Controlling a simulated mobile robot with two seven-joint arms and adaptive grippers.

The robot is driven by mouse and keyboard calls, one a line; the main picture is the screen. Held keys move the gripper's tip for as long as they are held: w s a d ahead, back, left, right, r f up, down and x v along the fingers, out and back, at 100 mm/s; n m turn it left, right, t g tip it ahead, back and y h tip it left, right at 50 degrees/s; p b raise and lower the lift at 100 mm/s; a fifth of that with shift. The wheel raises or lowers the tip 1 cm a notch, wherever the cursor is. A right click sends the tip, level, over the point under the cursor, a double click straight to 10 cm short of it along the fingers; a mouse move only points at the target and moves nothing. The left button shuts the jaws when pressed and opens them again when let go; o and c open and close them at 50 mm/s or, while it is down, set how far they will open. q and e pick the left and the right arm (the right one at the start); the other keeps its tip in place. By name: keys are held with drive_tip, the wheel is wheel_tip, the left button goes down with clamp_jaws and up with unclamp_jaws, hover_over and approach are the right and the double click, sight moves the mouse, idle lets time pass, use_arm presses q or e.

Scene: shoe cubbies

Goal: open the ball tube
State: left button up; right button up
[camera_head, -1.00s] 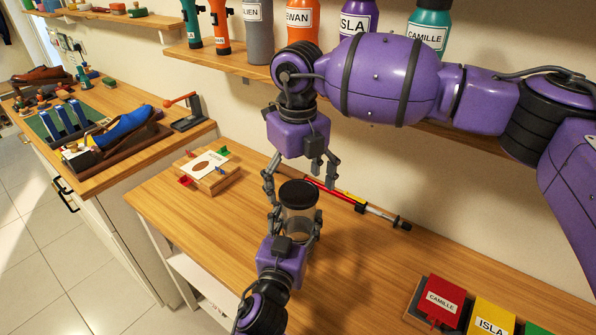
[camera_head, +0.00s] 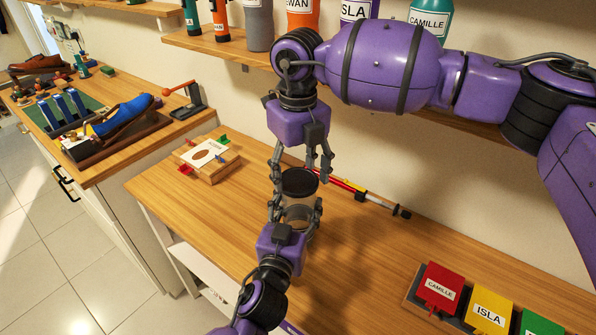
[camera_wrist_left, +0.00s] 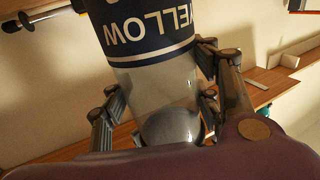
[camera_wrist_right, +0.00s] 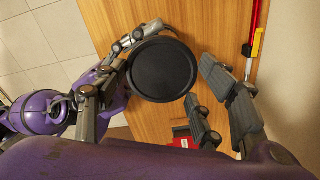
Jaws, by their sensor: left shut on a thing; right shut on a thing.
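The ball tube (camera_head: 299,214) stands upright, clear-walled with a black lid (camera_head: 299,183) on top. My left gripper (camera_head: 296,210) is shut around the tube's body from the front. In the left wrist view the tube (camera_wrist_left: 160,82) has a dark blue label reading YELLOW, upside down, and a greyish ball (camera_wrist_left: 171,128) shows inside. My right gripper (camera_head: 301,174) comes from above and is shut on the lid. In the right wrist view the round lid (camera_wrist_right: 162,69) lies between its fingers, and it hides the tube below.
A red and yellow pole (camera_head: 349,188) lies behind the tube near the wall. Labelled boxes (camera_head: 441,288) stand front right. Bottles (camera_head: 303,18) line the shelf above.

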sight(298, 180)
drive_tip(key=shift+r, duration=0.15)
drive_tip(key=shift+r, duration=1)
drive_tip(key=shift+r, duration=2)
use_arm(q)
drive_tip(key=o, duration=1.8)
drive_tip(key=shift+c, duration=0.2)
